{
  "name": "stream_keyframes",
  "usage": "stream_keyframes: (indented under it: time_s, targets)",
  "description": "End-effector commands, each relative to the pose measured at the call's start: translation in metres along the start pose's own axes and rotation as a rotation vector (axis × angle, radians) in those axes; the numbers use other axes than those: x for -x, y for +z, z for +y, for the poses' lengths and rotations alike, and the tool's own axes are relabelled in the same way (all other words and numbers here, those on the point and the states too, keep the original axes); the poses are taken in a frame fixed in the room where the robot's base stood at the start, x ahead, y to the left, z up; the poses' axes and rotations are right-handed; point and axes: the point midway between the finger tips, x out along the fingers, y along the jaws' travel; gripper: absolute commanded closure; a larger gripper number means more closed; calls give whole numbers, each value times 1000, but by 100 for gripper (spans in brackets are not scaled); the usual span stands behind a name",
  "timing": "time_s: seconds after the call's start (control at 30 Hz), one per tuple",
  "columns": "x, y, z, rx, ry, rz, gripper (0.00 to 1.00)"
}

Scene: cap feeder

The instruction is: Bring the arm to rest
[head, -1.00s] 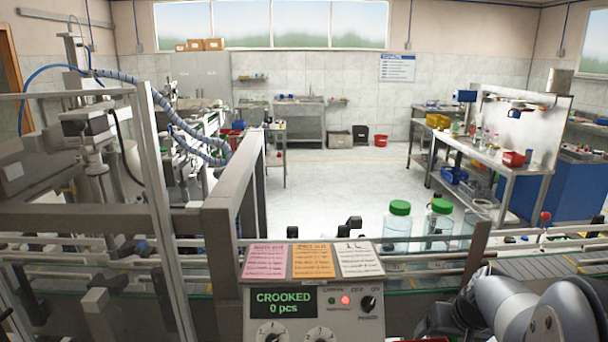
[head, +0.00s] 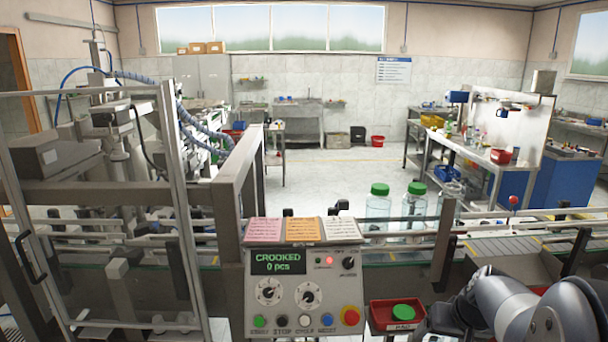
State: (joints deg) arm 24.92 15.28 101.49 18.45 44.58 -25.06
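My arm (head: 520,305) shows at the lower right of the head view, folded low in front of the conveyor. A dark part at its left end lies beside the red tray, at the bottom edge of the view. The fingertips of my gripper cannot be made out, so I cannot tell whether it is open or shut, or whether it holds anything.
A control panel (head: 300,271) reading "CROOKED 0 pcs" stands at the front centre. A red tray (head: 376,322) holds a green cap (head: 403,312). Green-capped bottles (head: 377,214) stand on the conveyor (head: 500,246). A framed machine guard (head: 176,190) fills the left.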

Motion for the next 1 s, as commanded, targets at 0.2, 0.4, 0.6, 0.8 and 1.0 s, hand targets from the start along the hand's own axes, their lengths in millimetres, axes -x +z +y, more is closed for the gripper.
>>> stream_keyframes:
  time_s: [0.2, 0.4, 0.6, 0.8, 1.0]
  targets:
    - [-10, 2, -8, 13, -8, -8, 22]
    - [-40, 7, -35, 56, -24, -14, 22]
    - [-70, 12, -61, 97, -42, -19, 22]
    - [-99, 16, -86, 138, -58, -24, 22]
    - [-122, 20, -106, 169, -70, -28, 22]
